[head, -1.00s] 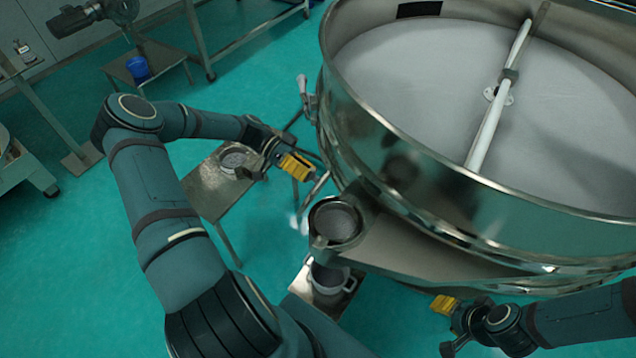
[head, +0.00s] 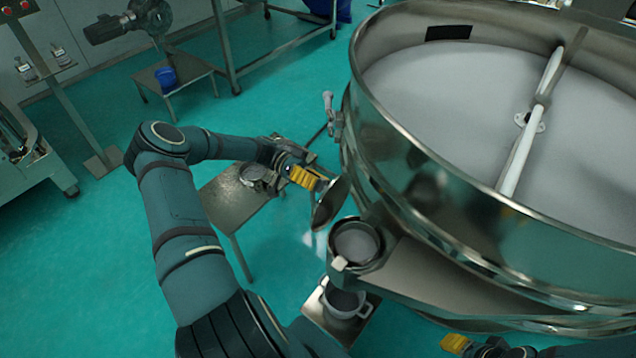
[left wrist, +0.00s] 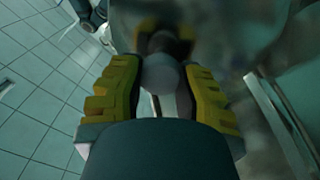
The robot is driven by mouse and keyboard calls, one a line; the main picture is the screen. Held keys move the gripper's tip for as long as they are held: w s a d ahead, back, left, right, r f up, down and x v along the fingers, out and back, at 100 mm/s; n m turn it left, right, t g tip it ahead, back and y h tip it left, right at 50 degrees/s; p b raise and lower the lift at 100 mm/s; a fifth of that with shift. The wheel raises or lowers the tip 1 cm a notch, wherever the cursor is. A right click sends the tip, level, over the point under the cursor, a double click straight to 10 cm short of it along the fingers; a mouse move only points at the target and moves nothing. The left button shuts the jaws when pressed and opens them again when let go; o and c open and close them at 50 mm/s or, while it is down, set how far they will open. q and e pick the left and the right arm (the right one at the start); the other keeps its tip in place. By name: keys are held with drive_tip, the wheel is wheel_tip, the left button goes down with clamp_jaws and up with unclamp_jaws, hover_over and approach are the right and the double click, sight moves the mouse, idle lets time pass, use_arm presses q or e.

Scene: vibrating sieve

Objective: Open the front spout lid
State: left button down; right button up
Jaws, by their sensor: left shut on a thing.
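The front spout (head: 357,243) juts from the sieve's side, its round mouth uncovered with pale grey matter inside. A round metal lid (head: 328,206) stands steeply tilted up and left of the mouth, apart from it in the head view. My left gripper (head: 312,180) is at the lid's upper left and shut on its knob. In the left wrist view, a blurred grey round knob (left wrist: 160,73) sits between the yellow fingers. Whether a hinge joins lid and spout cannot be told. My right gripper (head: 455,343) is at the bottom edge, partly cut off; its jaws are unclear.
The large round sieve (head: 430,185) fills the right. A handled pot (head: 345,302) stands below the spout. A low metal table (head: 235,203), with a round container (head: 254,176) on it, lies behind my left forearm. Green floor is free at left.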

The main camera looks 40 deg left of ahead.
use_arm(q)
drive_tip(key=shift+c, duration=2.4)
unclamp_jaws()
drive_tip(key=shift+f, duration=0.1)
drive_tip(key=a, duration=1.2)
drive_tip(key=shift+s, duration=0.4)
